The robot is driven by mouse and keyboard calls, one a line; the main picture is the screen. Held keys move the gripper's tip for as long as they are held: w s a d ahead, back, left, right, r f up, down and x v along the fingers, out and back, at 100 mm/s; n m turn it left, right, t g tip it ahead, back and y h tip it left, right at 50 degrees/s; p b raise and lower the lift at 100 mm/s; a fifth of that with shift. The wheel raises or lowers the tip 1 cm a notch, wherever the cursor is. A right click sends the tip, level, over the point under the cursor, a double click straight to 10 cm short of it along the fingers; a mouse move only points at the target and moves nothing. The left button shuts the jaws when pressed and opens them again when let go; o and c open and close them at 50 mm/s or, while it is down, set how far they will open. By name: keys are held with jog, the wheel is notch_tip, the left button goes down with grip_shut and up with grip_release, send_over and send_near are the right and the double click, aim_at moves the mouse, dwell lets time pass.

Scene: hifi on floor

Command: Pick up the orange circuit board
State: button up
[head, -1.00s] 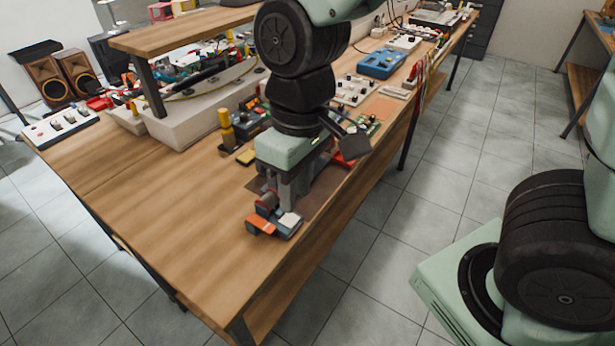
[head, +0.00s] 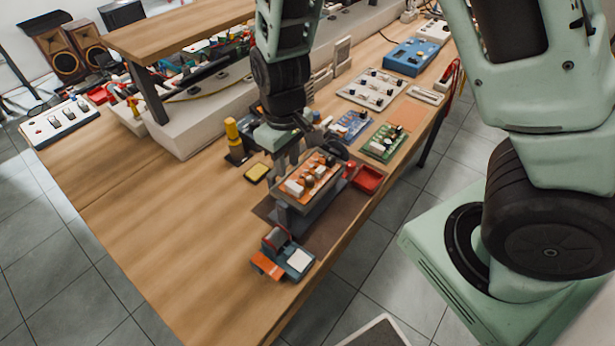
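The orange circuit board (head: 318,167) carries several small light and dark parts. It lies slightly tilted on top of a grey stand (head: 310,208) on the wooden workbench. My gripper (head: 287,165) points down at the board's far left edge. Its grey fingers are close to that edge, partly hidden behind the board. I cannot tell whether they touch or grip it, or how far apart they are.
A dark mat (head: 325,228) lies under the stand. A small device (head: 285,255) with an orange part sits in front. A red tray (head: 368,179), a green board (head: 384,143) and a blue board (head: 349,126) are to the right. The bench's left front is clear.

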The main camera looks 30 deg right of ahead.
aim_at(292, 184)
jog(key=shift+f, duration=0.7)
jog(key=f, duration=0.2)
jog(key=s+f, duration=0.1)
jog(key=f, duration=0.1)
jog(key=shift+d+p, duration=0.2)
jog(key=shift+p, duration=0.2)
jog(key=shift+f, duration=0.65)
grip_shut()
